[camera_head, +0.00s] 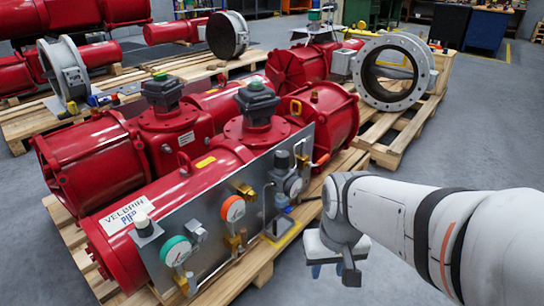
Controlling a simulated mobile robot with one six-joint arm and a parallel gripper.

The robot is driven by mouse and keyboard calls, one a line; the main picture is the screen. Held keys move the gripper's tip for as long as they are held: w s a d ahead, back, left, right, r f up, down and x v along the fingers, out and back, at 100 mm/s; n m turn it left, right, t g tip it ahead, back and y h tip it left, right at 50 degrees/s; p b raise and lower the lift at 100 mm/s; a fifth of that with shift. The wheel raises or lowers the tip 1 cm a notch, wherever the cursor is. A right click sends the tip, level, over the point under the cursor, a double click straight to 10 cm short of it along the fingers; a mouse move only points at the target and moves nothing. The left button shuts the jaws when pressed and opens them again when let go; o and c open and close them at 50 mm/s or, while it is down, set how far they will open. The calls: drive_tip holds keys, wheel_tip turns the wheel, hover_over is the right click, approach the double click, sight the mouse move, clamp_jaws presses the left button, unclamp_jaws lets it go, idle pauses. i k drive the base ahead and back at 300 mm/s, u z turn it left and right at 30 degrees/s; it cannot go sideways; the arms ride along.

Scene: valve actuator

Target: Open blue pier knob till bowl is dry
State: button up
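A red valve actuator (190,170) lies on a wooden pallet, with a grey metal panel (212,262) on its front side. The panel carries an orange-rimmed gauge (232,209), a green-rimmed gauge (176,251), brass fittings and a lever with a red-orange end (321,160). A small blue part (282,200) shows low at the panel's right end; I cannot tell if it is a knob. No bowl can be made out. My gripper (327,270) hangs to the right of the panel, apart from it, pointing down. Its bluish fingertips are small, and their gap is unclear.
The pallet edge (262,274) runs close to the left of my gripper. Behind stand a large grey flanged ring (392,72) on another pallet and more red actuators. The grey floor at right is clear. My white arm covers the lower right.

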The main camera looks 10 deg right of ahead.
sight(288, 209)
drive_tip(key=u, duration=1)
drive_tip(key=k, duration=1.25)
drive_tip(key=z, duration=0.65)
drive_tip(key=i, duration=1.45)
drive_tip(key=z, duration=0.1)
